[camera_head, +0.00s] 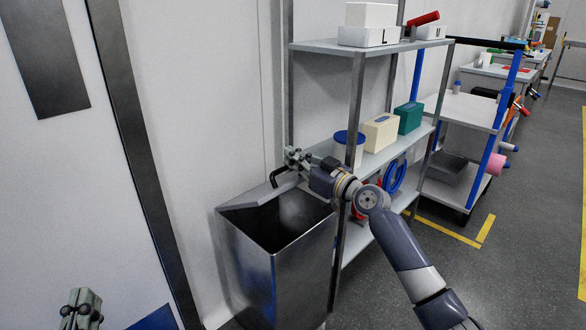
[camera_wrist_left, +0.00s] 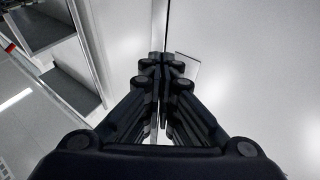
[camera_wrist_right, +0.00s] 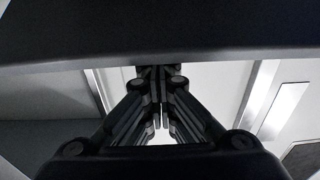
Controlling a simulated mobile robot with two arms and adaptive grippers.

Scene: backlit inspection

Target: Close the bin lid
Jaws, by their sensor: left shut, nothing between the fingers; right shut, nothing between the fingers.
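A tall grey metal bin (camera_head: 275,270) stands against the wall in the head view, its dark inside showing. Its lid (camera_head: 258,196) is open, raised at the back by the wall. A black bent handle (camera_head: 279,176) shows near the lid. My right gripper (camera_head: 294,157) is shut and empty, above the back of the bin by the handle; I cannot tell whether they touch. It also shows shut in the right wrist view (camera_wrist_right: 158,90), below a dark band I cannot identify for certain. My left gripper (camera_head: 80,305) is shut and empty, low at the left, away from the bin.
A metal shelf unit (camera_head: 340,47) stands right beside the bin, with white boxes (camera_head: 370,36), a blue-lidded tub (camera_head: 349,149) and a green box (camera_head: 408,118). My right arm passes in front of it. A cart with blue posts stands beyond. Open floor (camera_head: 525,240) lies right.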

